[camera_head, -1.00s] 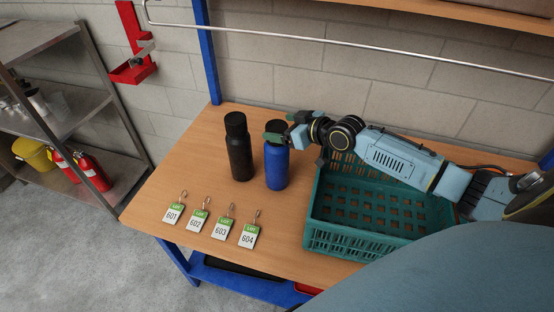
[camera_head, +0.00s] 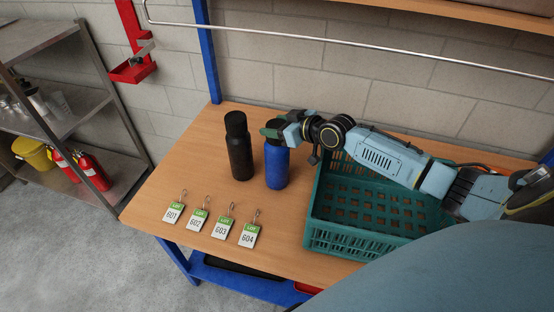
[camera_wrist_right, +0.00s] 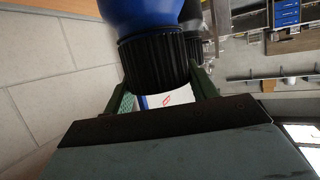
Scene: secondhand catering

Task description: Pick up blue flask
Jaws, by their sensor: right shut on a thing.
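The blue flask (camera_head: 276,165) stands upright on the wooden table in the head view, just right of a black flask (camera_head: 239,147). My right gripper (camera_head: 272,131) is at the top of the blue flask, its fingers shut around the black cap. In the right wrist view, the ribbed black cap (camera_wrist_right: 155,62) sits between the two green fingers, with the blue body (camera_wrist_right: 145,14) beyond it. The flask's base appears to rest on the table. My left gripper is not in view.
A green crate (camera_head: 360,243) stands right of the blue flask, under my right arm. Several numbered lot tags (camera_head: 222,228) lie along the front of the table (camera_head: 160,190). A metal rail (camera_head: 350,42) runs along the wall behind. The table's left part is mostly clear.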

